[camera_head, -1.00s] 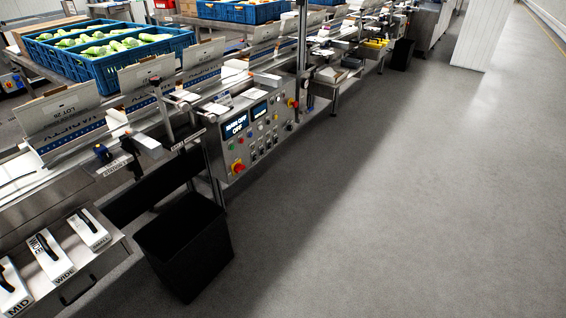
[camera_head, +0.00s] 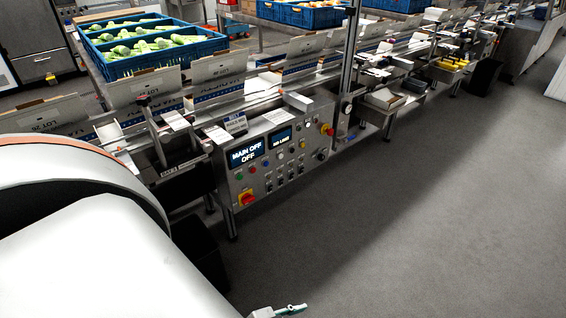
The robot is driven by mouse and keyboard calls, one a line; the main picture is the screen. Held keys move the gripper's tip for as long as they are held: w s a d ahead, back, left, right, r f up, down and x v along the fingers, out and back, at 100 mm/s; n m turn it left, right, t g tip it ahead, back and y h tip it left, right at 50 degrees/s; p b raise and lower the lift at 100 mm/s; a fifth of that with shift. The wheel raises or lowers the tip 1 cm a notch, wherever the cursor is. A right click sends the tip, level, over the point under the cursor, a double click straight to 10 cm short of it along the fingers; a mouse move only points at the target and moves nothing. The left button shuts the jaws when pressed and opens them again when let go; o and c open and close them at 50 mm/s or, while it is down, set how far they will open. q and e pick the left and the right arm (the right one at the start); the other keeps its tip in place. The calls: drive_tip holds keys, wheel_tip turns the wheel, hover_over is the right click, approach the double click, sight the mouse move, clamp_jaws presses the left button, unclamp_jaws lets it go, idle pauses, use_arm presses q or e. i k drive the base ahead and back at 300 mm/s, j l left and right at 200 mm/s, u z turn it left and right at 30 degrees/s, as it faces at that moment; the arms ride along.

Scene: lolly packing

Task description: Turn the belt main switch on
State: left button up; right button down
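The control panel (camera_head: 275,165) is a steel box on the front of the packing line, in the middle of the head view. Its left display (camera_head: 247,154) reads "MAIN OFF" and "OFF". No gripper touches the panel. My large white arm link fills the lower left. A small pale finger-like part (camera_head: 280,311) shows at the bottom edge, apart from the panel; I cannot tell whether it is open. My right gripper is not recognisable in view.
A dark bin (camera_head: 200,250) stands below the panel's left side, partly hidden by my arm. A metal post (camera_head: 350,65) rises right of the panel. The grey floor (camera_head: 400,220) in front is clear.

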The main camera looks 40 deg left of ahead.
sight(246, 198)
drive_tip(key=i+u, duration=0.2)
drive_tip(key=i, duration=0.2)
drive_tip(key=i+l+u, duration=0.2)
drive_tip(key=i, duration=0.25)
drive_tip(key=i+l+u, duration=0.2)
drive_tip(key=i, duration=0.2)
drive_tip(key=i+l+u, duration=0.15)
drive_tip(key=i+u, duration=0.15)
drive_tip(key=u, duration=0.2)
drive_tip(key=i+l+u, duration=0.25)
drive_tip(key=u, duration=0.25)
drive_tip(key=i+l+u, duration=0.2)
drive_tip(key=l+u, duration=0.3)
drive_tip(key=i+l+u, duration=0.1)
drive_tip(key=l+u, duration=0.75)
drive_tip(key=l, duration=0.2)
drive_tip(key=l+u, duration=0.45)
drive_tip(key=l, duration=0.15)
